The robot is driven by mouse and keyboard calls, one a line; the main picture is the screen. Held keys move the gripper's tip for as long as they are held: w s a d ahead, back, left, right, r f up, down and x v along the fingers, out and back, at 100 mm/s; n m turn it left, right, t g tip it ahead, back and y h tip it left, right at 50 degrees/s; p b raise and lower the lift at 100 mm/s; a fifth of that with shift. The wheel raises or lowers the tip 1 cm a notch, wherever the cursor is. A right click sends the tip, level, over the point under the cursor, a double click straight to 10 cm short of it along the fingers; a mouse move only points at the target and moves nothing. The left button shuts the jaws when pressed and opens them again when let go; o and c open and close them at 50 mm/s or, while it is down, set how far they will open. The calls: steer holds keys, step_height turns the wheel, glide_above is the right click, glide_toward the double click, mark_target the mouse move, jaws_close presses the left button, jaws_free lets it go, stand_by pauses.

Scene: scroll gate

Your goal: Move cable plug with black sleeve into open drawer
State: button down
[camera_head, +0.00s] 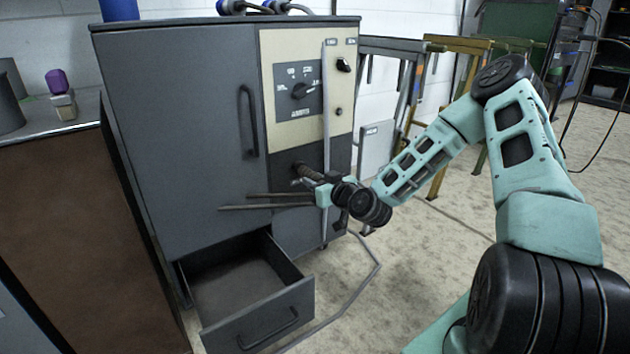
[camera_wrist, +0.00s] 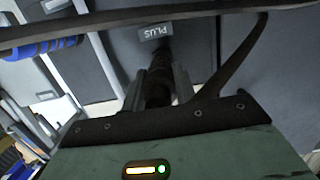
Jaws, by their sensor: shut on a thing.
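The cable plug with the black sleeve (camera_head: 303,171) sits at the dark lower panel on the cabinet's front. Its dark, ribbed body also shows in the wrist view (camera_wrist: 158,72), below a "PLUS" label. My gripper (camera_head: 315,180) is shut on the plug, its two grey fingers on either side of it in the wrist view (camera_wrist: 158,92). Whether the plug's tip is inside the panel is hidden. The open drawer (camera_head: 262,316) is pulled out at the cabinet's bottom, below and left of my gripper. Its visible inside looks empty.
The grey cabinet (camera_head: 185,135) has a door handle (camera_head: 249,120) and a dial panel (camera_head: 298,88) above the plug. Two thin dark bars (camera_head: 265,207) reach left from near my gripper, above the drawer. A brown-sided counter (camera_head: 85,235) stands left.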

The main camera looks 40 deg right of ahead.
steer(key=shift+s, duration=1.85)
steer(key=s+a+f+p, duration=0.1)
steer(key=s+a+p, duration=0.1)
steer(key=a+p, duration=0.35)
steer(key=s+a+f+p, duration=0.2)
steer(key=a+p, duration=0.2)
steer(key=a, duration=0.2)
steer(key=s+r+p, duration=0.3)
steer(key=r+p, duration=0.8)
steer(key=p, duration=0.1)
steer(key=s+r+p, duration=0.2)
steer(key=r+p, duration=0.9)
steer(key=p, duration=0.1)
steer(key=s+r+p, duration=0.3)
steer(key=r+p, duration=0.8)
steer(key=p, duration=0.1)
steer(key=shift+s+r+p, duration=0.3)
steer(key=shift+r+p, duration=0.05)
steer(key=shift+p, duration=0.05)
steer(key=shift+d, duration=0.1)
